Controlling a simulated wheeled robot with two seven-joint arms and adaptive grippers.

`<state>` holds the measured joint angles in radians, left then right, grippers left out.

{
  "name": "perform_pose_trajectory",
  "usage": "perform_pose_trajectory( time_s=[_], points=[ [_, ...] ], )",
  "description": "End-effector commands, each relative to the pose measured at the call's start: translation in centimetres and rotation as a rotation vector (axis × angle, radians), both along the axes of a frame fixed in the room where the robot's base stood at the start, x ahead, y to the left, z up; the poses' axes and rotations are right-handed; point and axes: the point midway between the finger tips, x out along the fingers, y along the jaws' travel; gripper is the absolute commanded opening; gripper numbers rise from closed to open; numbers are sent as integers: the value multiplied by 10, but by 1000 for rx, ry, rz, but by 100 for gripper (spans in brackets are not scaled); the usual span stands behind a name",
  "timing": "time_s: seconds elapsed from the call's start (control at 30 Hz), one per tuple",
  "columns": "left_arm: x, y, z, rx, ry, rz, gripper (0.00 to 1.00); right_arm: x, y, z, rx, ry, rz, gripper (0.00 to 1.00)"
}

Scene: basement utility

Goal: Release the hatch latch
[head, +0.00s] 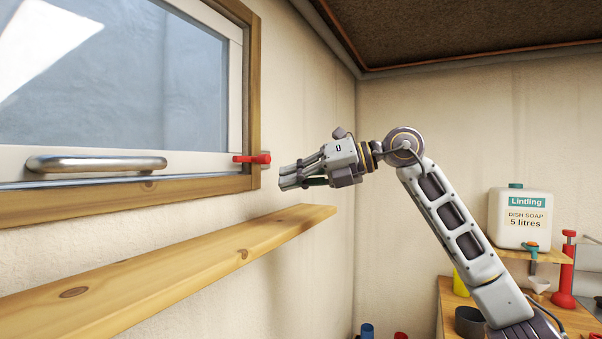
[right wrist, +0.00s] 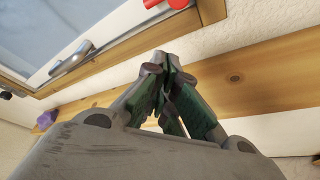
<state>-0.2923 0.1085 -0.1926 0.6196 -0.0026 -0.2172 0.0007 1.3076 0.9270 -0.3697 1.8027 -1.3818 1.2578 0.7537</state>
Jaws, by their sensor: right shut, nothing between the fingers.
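The red hatch latch (head: 252,159) sits on the lower right corner of the hatch (head: 110,70), at its wooden frame. It also shows at the top of the right wrist view (right wrist: 166,4), partly cut off by the picture edge. A metal bar handle (head: 97,163) runs along the hatch's lower edge. My right gripper (head: 283,181) is shut and empty. In the head view it appears just right of and slightly below the latch, with a small gap between them. In the right wrist view its fingertips (right wrist: 163,58) meet below the latch. My left gripper is not in view.
A wooden shelf (head: 180,268) juts from the wall below the hatch and under my right gripper. A bench at the lower right holds a dish soap canister (head: 521,219) and a red tool (head: 567,270). The wall right of the hatch is bare.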

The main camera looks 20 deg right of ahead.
Motion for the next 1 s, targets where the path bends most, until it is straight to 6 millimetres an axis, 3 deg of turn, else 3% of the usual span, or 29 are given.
perform_pose_trajectory(
  time_s=[0.5,0.7,1.0],
  points=[
    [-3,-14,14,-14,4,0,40,39,52,-14,1,-2,1,0],
    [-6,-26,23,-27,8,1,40,49,38,3,2,0,0,0],
    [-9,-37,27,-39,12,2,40,56,30,12,0,0,0,0]
  ],
)
